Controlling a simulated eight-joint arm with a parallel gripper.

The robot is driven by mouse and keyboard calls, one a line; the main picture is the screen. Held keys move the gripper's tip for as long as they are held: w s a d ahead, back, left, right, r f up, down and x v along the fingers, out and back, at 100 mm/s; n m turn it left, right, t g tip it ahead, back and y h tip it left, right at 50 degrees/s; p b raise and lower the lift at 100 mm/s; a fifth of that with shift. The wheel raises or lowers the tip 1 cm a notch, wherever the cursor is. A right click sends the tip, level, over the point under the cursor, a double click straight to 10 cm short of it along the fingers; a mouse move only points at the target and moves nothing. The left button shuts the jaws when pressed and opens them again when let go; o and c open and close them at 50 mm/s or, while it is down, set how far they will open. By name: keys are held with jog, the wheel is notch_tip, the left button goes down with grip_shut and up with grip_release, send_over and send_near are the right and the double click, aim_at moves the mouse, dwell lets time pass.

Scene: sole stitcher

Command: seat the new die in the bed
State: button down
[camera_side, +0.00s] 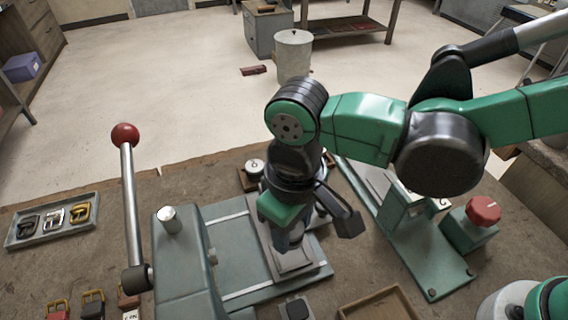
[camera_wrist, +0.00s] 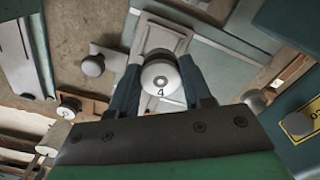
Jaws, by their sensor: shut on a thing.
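My gripper (camera_side: 290,236) is shut on a die with a round pale metal knob marked 4; the die's knob (camera_wrist: 160,78) shows between the two fingers in the wrist view. In the side view my gripper mostly hides the die. The gripper is over a pale grey rectangular plate (camera_side: 294,267), which looks like the bed, on the green press base. The plate (camera_wrist: 164,33) also shows beyond the die in the wrist view, with a raised lighter rectangle. I cannot tell whether the die touches the plate.
A green press body (camera_side: 183,262) with a red-balled lever (camera_side: 125,135) stands left of my gripper. Another knobbed die (camera_side: 255,166) sits on a wooden block behind. A buckle tray (camera_side: 22,241) lies far left. A green machine with a red knob (camera_side: 484,209) stands right.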

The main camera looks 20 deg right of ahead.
aim_at(291, 255)
jog(key=shift+f, duration=1.75)
jog(key=shift+f, duration=0.55)
jog(key=c, duration=0.7)
grip_release()
jog(key=shift+o, duration=0.2)
jog(key=shift+r, duration=5.45)
